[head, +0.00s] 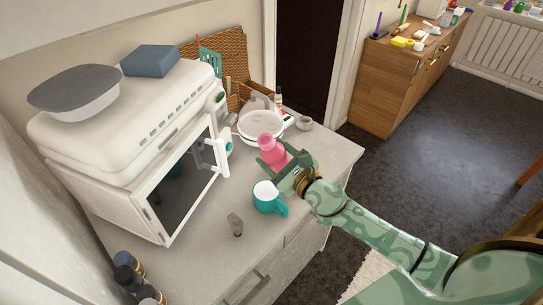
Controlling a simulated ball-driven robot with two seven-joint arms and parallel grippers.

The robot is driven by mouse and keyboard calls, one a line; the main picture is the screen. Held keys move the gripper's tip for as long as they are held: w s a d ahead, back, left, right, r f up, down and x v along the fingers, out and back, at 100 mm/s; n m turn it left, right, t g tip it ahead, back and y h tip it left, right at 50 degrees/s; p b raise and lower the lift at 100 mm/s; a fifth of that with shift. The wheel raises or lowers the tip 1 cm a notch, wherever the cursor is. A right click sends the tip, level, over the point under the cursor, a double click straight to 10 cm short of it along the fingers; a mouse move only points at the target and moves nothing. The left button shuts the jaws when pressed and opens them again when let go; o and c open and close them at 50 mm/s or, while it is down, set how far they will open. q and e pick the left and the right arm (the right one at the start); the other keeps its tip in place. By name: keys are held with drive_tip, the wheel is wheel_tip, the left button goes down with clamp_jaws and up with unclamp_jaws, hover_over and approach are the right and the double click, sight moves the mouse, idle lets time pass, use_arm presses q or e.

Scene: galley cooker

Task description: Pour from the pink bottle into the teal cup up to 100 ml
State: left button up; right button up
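The pink bottle (274,152) is between the fingers of my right gripper (287,165), which look closed around it. It leans slightly toward the upper left in the picture; its base is hidden by the gripper, so I cannot tell whether it touches the counter. The teal cup (263,205) stands upright on the counter just below the bottle in the picture, its handle toward the lower right. The cup's inside looks white; I cannot make out any liquid in it. My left gripper is not in view.
A white oven (150,205) fills the left of the counter (200,262). A small grey item (235,224) is left of the teal cup. Dark-lidded jars (124,277) stand at the front left.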

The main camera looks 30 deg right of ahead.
sight(288, 160)
idle(0.3)
drive_tip(key=shift+d, duration=0.1)
drive_tip(key=shift+w+d+n, duration=0.15)
drive_tip(key=shift+d+n, duration=0.45)
drive_tip(key=shift+n, duration=0.6)
drive_tip(key=shift+w+d+f+n+b, duration=0.15)
drive_tip(key=shift+d+f+n+b, duration=0.5)
drive_tip(key=shift+n, duration=0.55)
drive_tip(key=shift+w+d+f+n+b, duration=0.1)
drive_tip(key=shift+d+f+n+b, duration=0.15)
drive_tip(key=shift+f+n+b, duration=0.25)
drive_tip(key=shift+d+f+n+b, duration=0.25)
drive_tip(key=shift+f+n, duration=0.15)
drive_tip(key=shift+n, duration=0.2)
